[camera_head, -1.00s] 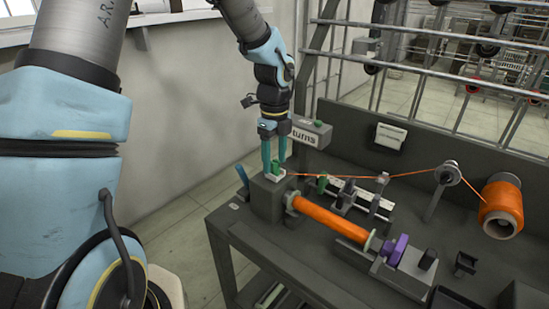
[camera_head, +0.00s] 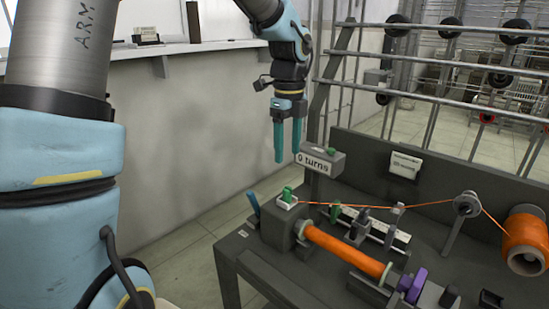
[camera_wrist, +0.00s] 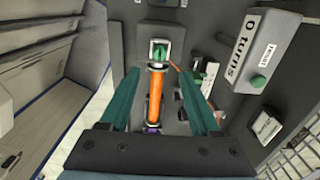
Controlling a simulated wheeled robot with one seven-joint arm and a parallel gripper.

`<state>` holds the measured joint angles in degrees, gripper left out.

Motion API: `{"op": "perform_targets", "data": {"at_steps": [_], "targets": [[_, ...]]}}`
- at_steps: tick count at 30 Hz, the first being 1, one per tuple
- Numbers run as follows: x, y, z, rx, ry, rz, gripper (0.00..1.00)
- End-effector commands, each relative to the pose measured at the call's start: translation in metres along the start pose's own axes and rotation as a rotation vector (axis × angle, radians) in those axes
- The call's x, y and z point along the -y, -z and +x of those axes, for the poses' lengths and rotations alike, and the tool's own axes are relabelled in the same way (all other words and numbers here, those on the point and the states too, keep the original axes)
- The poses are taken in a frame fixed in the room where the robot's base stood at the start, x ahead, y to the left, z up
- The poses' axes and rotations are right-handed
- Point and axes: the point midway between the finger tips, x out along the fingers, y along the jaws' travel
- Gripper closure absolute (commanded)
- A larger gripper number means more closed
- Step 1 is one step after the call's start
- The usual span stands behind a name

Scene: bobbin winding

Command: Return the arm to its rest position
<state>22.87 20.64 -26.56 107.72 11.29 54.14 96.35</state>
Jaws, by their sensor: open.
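My gripper (camera_head: 287,142) is open and empty, raised above the left end of the winding bench, its teal fingers pointing down. Below it the green switch (camera_head: 287,194) stands in its white base on the grey headstock block (camera_head: 278,226); the fingers are apart from it. In the wrist view the green switch (camera_wrist: 159,51) shows ahead of and between the two fingers (camera_wrist: 163,92). The orange-wound bobbin (camera_head: 345,249) lies between the headstock and the purple part (camera_head: 412,284) on the right.
An orange thread (camera_head: 420,205) runs from the guide over a post pulley (camera_head: 466,204) to the orange supply spool (camera_head: 526,240). The counter box (camera_head: 316,163) reading "0 turns" stands close right of my gripper. A metal rack (camera_head: 440,95) stands behind. Open floor lies left of the bench.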

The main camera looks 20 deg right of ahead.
Motion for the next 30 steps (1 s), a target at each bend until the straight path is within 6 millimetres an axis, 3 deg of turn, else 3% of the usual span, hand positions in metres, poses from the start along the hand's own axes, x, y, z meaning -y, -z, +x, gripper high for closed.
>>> {"op": "perform_targets", "data": {"at_steps": [5, 8, 11, 18, 24, 30], "targets": [[-0.003, -0.003, -0.001, 0.001, -0.001, -0.027, 0.37], [-0.018, -0.016, 0.004, 0.006, 0.001, -0.165, 0.37], [-0.048, -0.040, 0.013, 0.014, 0.011, -0.439, 0.37], [-0.152, -0.094, 0.038, 0.015, 0.063, -1.349, 0.37], [-0.233, -0.110, 0.054, -0.016, 0.125, -2.055, 0.37], [-0.277, -0.110, 0.063, -0.051, 0.165, -2.456, 0.37]]}}
